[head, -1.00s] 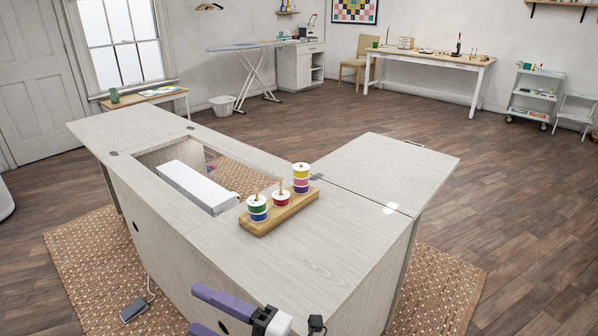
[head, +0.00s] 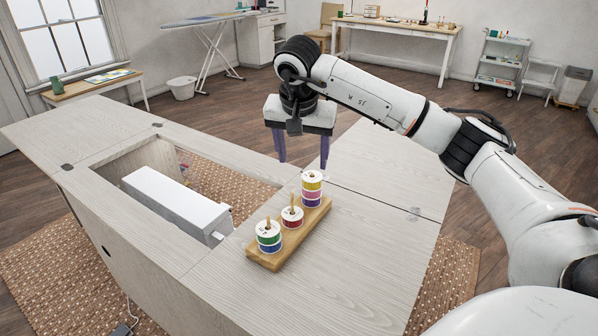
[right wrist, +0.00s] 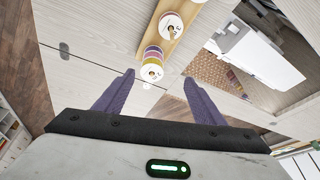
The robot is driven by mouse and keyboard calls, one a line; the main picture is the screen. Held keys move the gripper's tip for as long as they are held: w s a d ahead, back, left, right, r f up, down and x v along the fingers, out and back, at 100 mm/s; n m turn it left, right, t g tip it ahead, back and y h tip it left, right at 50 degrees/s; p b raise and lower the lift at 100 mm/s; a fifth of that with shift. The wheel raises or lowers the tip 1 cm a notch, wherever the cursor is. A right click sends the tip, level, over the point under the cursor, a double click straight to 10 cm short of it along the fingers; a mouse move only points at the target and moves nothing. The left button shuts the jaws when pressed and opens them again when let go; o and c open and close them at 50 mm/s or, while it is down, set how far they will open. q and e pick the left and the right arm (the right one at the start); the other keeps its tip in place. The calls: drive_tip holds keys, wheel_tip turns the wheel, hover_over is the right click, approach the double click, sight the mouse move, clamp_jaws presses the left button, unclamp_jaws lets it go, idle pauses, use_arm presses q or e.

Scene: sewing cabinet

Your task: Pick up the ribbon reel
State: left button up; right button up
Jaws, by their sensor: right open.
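Ribbon reels stand on the pegs of a wooden rack on the cabinet top (head: 350,285). The rack's base shows at its front end (head: 262,258). The near peg holds a green reel (head: 269,238) over a blue one. The middle peg holds a single red reel (head: 292,218). The far peg holds a stack with a yellow reel (head: 312,184) on top and pink and purple below. My right gripper (head: 302,163) is open and empty, pointing down just above and beyond the far stack. In the right wrist view, that stack (right wrist: 152,66) appears between the open fingers (right wrist: 158,77). My left gripper is out of view.
A white box-shaped machine (head: 175,203) sits in the cabinet's opening, left of the rack. The right leaf (head: 385,170) of the cabinet is clear. A work table (head: 395,28) and a white cart (head: 500,65) stand far back.

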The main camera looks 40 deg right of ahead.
sight(312, 175)
drive_tip(key=shift+h, duration=0.3)
drive_tip(key=x, duration=0.3)
drive_tip(key=d+x, duration=0.1)
drive_tip(key=x, duration=0.2)
drive_tip(key=d+x, duration=0.1)
drive_tip(key=x, duration=0.2)
drive_tip(key=shift+r, duration=0.1)
drive_tip(key=c, duration=1.1)
